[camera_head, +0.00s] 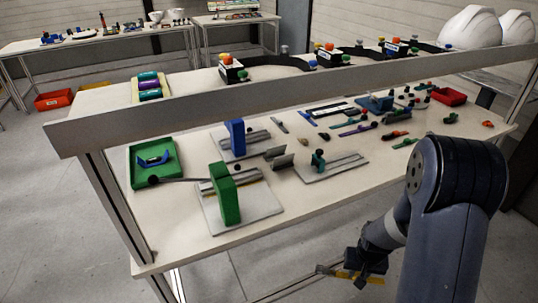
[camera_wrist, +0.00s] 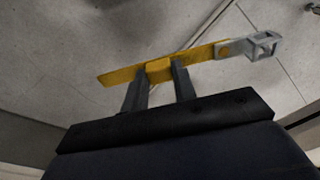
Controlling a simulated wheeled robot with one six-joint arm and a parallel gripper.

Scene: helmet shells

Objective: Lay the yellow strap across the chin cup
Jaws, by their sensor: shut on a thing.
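The yellow strap (camera_head: 347,275) is in my gripper (camera_head: 362,270), low in front of the table's near edge and over the floor. In the wrist view my gripper (camera_wrist: 159,72) is shut on the middle of the yellow strap (camera_wrist: 203,55), which runs crosswise between the two dark fingers. A grey metal buckle (camera_wrist: 262,45) is at the strap's right end there. A blue curved piece (camera_head: 153,161) lies in a green tray (camera_head: 138,181) at the table's left end. It may be the chin cup, but I cannot tell for sure.
A long beam (camera_head: 250,87) crosses above the table (camera_head: 300,208). A green upright block (camera_head: 224,194), a blue upright block (camera_head: 235,137) and a slotted plate (camera_head: 332,167) stand near the front. Small tools lie behind. White helmet shells (camera_head: 470,28) sit at the back right.

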